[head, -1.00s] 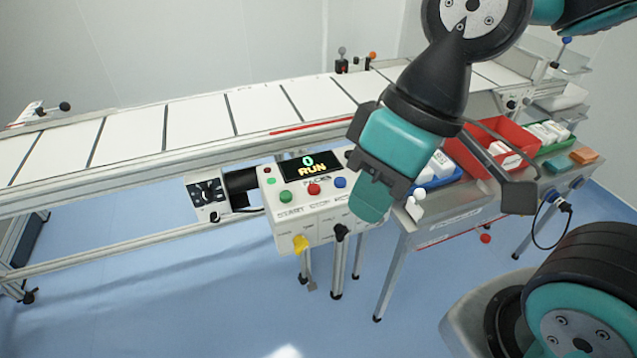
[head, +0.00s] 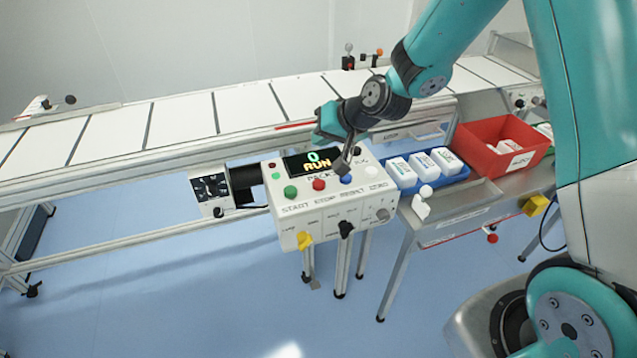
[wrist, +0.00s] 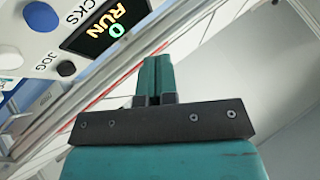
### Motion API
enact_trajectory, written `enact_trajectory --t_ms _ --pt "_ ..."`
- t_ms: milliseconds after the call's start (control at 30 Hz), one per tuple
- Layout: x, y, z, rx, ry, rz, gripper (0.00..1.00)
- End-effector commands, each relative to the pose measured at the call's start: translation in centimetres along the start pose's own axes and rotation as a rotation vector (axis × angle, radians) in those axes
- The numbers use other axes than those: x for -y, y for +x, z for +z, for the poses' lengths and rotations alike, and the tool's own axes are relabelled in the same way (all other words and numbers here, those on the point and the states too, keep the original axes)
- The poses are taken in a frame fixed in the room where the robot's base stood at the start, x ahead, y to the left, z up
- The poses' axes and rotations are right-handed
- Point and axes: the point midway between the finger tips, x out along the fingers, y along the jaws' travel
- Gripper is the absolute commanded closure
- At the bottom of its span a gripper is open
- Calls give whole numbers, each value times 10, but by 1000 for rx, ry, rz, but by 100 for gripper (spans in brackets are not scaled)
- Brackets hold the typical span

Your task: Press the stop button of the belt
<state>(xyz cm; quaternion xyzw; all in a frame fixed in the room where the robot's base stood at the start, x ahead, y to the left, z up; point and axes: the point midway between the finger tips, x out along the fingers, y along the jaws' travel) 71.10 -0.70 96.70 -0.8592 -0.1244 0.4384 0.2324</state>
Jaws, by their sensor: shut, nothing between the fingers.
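The white control box (head: 300,225) stands in front of the belt. Its red button, above the label STOP, is the stop button (head: 319,185). It sits between the green start button (head: 291,192) and the blue reset button (head: 346,179). The display (head: 313,162) reads 0 and RUN; it also shows in the wrist view (wrist: 108,25). In the wrist view the closed fingers (wrist: 155,75) point past the box; the stop button is not visible there.
The white belt (head: 180,120) runs behind the box. A blue tray (head: 432,180) with white packs and a red bin (head: 520,134) stand on the side table to the right. A yellow knob (head: 304,240) and a black knob (head: 346,228) stick out of the box's front.

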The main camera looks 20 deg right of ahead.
Motion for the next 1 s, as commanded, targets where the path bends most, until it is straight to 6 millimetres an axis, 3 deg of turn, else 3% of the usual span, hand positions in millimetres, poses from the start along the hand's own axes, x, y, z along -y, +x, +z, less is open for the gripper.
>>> enact_trajectory --t_ms 467,1000 --pt "-4 6 5 3 -2 0 100" --pt "-39 54 40 3 -2 0 100"
